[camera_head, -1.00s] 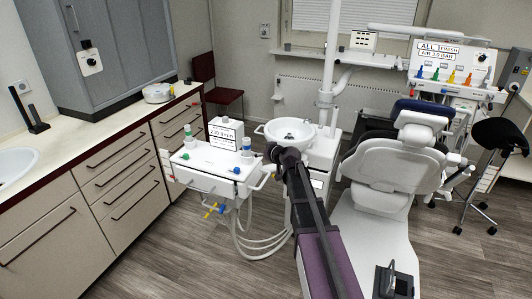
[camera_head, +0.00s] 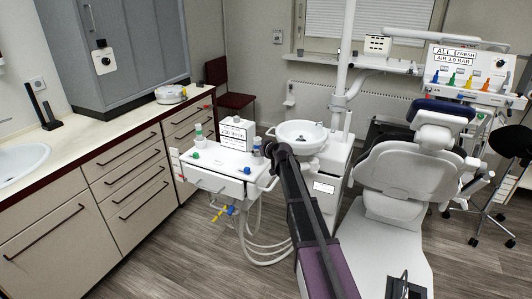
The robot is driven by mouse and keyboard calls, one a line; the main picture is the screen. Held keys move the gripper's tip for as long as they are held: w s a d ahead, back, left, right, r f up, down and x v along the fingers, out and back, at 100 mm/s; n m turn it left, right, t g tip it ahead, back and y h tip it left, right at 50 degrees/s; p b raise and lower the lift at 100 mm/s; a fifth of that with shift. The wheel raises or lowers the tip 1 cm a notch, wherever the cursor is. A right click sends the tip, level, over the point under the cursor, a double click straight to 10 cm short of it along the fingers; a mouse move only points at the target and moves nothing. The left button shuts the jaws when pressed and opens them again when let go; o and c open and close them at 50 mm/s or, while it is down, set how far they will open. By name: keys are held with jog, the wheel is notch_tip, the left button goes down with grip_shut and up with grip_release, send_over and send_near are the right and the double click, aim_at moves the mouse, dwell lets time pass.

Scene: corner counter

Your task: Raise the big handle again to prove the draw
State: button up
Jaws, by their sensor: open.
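My arm reaches forward from the bottom middle, and my gripper (camera_head: 272,150) is its small dark far end, at the right of the white dental unit (camera_head: 215,160). The fingers are too small to make out clearly; nothing shows held. I cannot tell for sure which part is the big handle. A white box with a black round knob (camera_head: 104,61) is fixed to the grey cabinet, well apart from my gripper. The unit carries a lettered sign box (camera_head: 236,133), a green knob (camera_head: 195,155) and a blue knob (camera_head: 247,170).
A white basin (camera_head: 300,133) stands just behind my gripper. The dental chair (camera_head: 405,175) fills the right, before a panel with coloured levers (camera_head: 468,75). A drawer counter (camera_head: 110,135) runs along the left. Hoses (camera_head: 262,250) hang below the unit. Floor between counter and unit is clear.

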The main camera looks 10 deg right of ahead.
aim_at(256, 139)
jog(key=shift+w+a+f, duration=0.2)
jog(key=shift+w, duration=0.3)
grip_shut()
jog(key=shift+r, duration=0.25)
jog(key=shift+r+p, duration=1.75)
jog(key=shift+p, duration=0.2)
